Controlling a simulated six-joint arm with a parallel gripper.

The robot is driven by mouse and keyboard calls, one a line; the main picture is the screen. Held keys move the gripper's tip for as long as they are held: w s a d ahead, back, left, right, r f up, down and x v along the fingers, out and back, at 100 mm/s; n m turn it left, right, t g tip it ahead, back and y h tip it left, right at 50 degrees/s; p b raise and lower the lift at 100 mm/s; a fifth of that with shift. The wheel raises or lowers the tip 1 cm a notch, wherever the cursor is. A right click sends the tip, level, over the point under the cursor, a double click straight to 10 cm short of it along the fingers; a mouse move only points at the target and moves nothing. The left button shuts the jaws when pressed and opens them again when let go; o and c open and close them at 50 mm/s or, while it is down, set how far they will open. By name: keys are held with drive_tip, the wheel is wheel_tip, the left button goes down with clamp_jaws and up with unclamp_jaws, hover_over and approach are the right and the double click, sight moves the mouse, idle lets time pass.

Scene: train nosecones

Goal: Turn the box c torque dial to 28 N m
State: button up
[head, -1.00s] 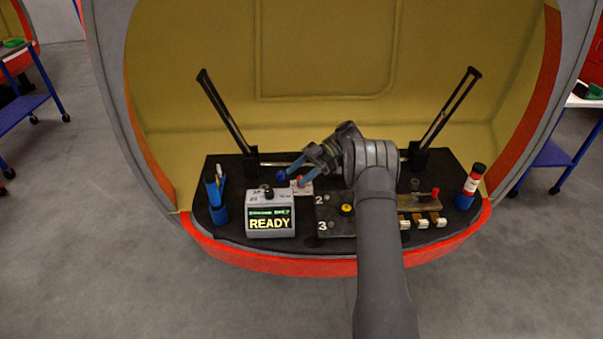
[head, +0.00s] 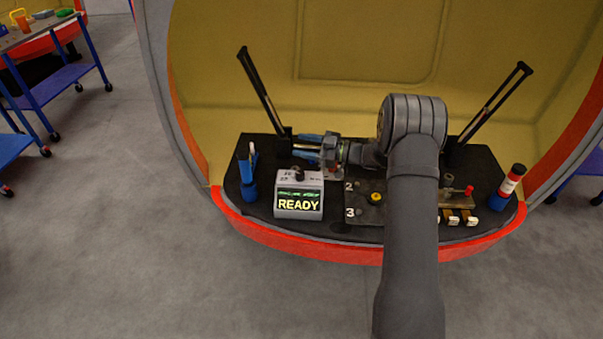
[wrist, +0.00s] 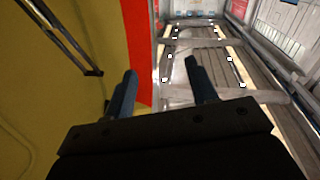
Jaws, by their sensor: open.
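The grey box (head: 311,185) stands on the black bench, its screen (head: 298,204) reading READY. A dark dial knob (head: 299,172) sits on its top among small number marks, too small to read fully. My gripper (head: 296,149) is open and empty. It lies level behind the box with its blue fingers pointing left, apart from the knob in the picture. In the wrist view my two fingers (wrist: 160,78) stand wide apart with nothing between them. The box and dial are not in the wrist view.
A blue holder (head: 248,190) with pens stands left of the box. A dark plate (head: 352,187) with a yellow knob (head: 376,197) lies to its right. Black upright bars (head: 259,90) rise behind.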

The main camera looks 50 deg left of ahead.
drive_tip(key=m+t+y, duration=0.2)
drive_tip(key=t, duration=0.1)
drive_tip(key=m+t+h, duration=0.4)
drive_tip(key=m+t, duration=0.6)
drive_tip(key=t, duration=0.1)
approach(300, 173)
drive_tip(key=x, duration=1)
drive_tip(key=shift+g, duration=0.3)
drive_tip(key=c, duration=1)
